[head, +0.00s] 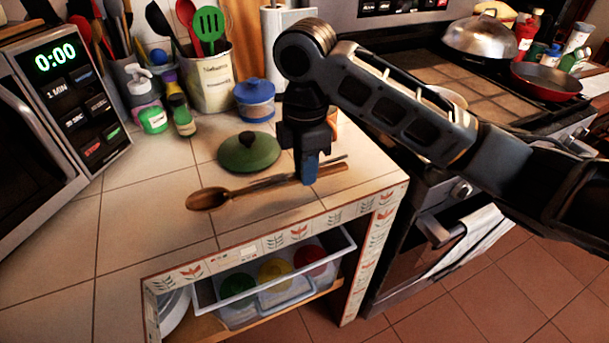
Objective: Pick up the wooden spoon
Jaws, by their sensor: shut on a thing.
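The wooden spoon (208,198) lies near the front edge of the tiled counter (120,225), with its bowl to the left and its handle running right. My gripper (309,178) points down over the handle, close to the counter's right front corner. Its blue fingers are shut on the handle and hide a short part of it. A thin dark utensil (270,182) lies alongside the handle, just behind it. I cannot tell whether the spoon is touching the counter or slightly above it.
A green lid (248,152) lies just behind the spoon. A blue-lidded jar (255,100), small bottles and a utensil crock (208,85) stand farther back. A microwave (55,110) is at left. The stove (480,90) with a red pan (546,82) is at right. An open drawer (275,285) is below.

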